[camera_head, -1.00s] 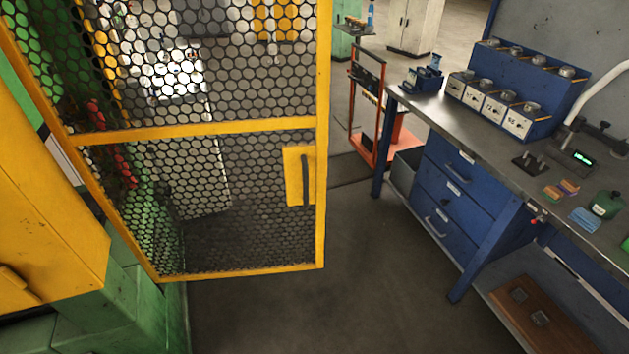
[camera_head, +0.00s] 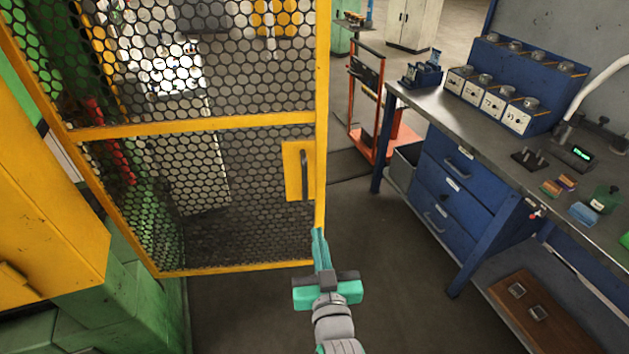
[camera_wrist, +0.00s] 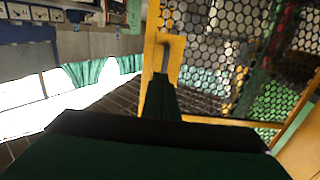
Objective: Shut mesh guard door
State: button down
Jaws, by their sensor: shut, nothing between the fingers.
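The mesh guard door (camera_head: 200,127) has a yellow frame and dark mesh and stands open at the left of the head view. A yellow plate with a dark vertical handle (camera_head: 305,175) sits near its free edge. My gripper (camera_head: 318,232) is teal, shut and empty. In the head view its fingertips overlap the lower end of the door's free edge, below the handle; I cannot tell whether they touch. In the wrist view the fingers (camera_wrist: 160,85) point toward the handle (camera_wrist: 164,52). The fingers hide the door's bottom right corner in the head view.
A yellow and green machine (camera_head: 50,230) stands at the left, beside the door. A blue workbench (camera_head: 455,205) with drawers and several items stands at the right. An orange trolley (camera_head: 383,135) is behind. The floor between door and bench is clear.

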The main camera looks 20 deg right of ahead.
notch_tip(320, 180, up, 4)
jog(key=w+d+f, duration=0.1)
jog(key=w+d, duration=0.1)
send_near(313, 171)
jog(key=x, duration=0.6)
jog(key=shift+w+d+f, duration=0.1)
jog(key=shift+w+d, duration=0.05)
jog(key=shift+w, duration=0.05)
jog(key=shift+w, duration=0.1)
